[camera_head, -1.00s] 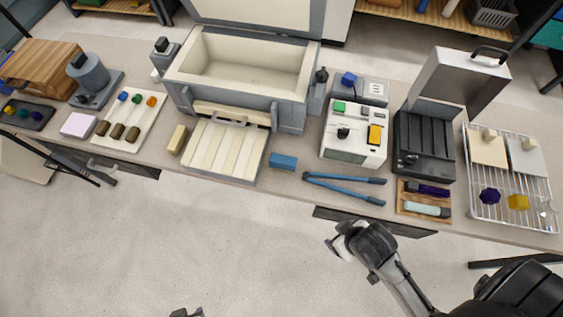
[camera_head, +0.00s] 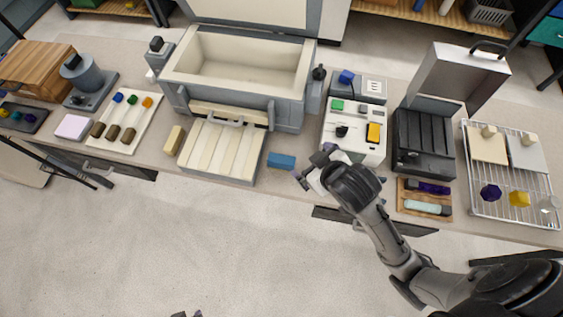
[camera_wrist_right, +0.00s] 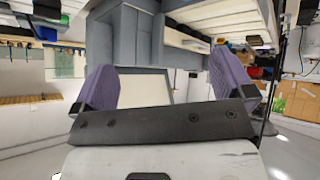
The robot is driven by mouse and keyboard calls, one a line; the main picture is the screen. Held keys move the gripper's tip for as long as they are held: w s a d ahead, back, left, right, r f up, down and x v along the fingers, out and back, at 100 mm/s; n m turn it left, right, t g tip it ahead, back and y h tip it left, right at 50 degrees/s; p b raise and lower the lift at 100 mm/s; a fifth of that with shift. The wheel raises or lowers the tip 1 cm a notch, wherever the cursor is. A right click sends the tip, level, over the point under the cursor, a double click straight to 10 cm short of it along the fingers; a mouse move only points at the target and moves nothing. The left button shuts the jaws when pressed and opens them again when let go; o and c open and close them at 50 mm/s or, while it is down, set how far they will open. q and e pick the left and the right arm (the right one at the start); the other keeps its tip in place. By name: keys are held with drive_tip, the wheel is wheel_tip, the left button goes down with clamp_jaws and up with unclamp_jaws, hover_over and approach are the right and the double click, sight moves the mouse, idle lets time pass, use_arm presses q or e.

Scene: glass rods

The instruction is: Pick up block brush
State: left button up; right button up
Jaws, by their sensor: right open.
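No thing is clearly recognisable as a block brush. Two small blocks could be it: a blue block (camera_head: 281,160) at the front edge of the bench, and a tan block (camera_head: 174,140) left of the slatted tray. My right gripper (camera_head: 310,170) is just right of the blue block, apart from it in the picture. In the right wrist view its two purple fingers (camera_wrist_right: 165,88) are spread with nothing between them. A small dark tip, perhaps my left gripper (camera_head: 187,313), shows at the bottom edge; its jaws cannot be made out.
The open kiln-like box (camera_head: 240,100) and slatted tray (camera_head: 218,150) stand left of my right gripper. A white control box (camera_head: 353,140) is close behind it. A wire rack (camera_head: 512,212) and small tray (camera_head: 425,198) lie further right. The floor in front is clear.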

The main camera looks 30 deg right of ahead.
drive_tip(key=w+a+r+n+t+h+b, duration=0.1)
drive_tip(key=w+a+r+n+t, duration=0.2)
drive_tip(key=w+r, duration=0.5)
drive_tip(key=w+r+n+t+b, duration=0.1)
drive_tip(key=w+r+n+t, duration=0.15)
drive_tip(key=r+t, duration=0.65)
drive_tip(key=w+a+r+n+t+h, duration=0.1)
drive_tip(key=w+a+r+n, duration=0.15)
drive_tip(key=w+r, duration=0.7)
drive_tip(key=s+a+r+n+t+y, duration=0.2)
drive_tip(key=s+a+r+n+y, duration=0.3)
drive_tip(key=n+y, duration=0.6)
drive_tip(key=a+f+n+g+y, duration=0.3)
drive_tip(key=n+g+y, duration=0.2)
drive_tip(key=n, duration=0.5)
drive_tip(key=a+f+n+g+y, duration=0.3)
drive_tip(key=n+g+y, duration=0.25)
drive_tip(key=n, duration=0.35)
drive_tip(key=n+g+h, duration=1.4)
drive_tip(key=n+h, duration=0.6)
drive_tip(key=n, duration=0.2)
hover_over(281, 159)
wheel_tip(281, 159, down, 29)
drive_tip(key=shift+f+n+y, duration=0.25)
drive_tip(key=shift+n, duration=0.05)
wheel_tip(281, 159, down, 8)
wheel_tip(281, 159, down, 4)
drive_tip(key=shift+f+p, duration=0.2)
drive_tip(key=shift+p, duration=0.3)
drive_tip(key=shift+f, duration=0.45)
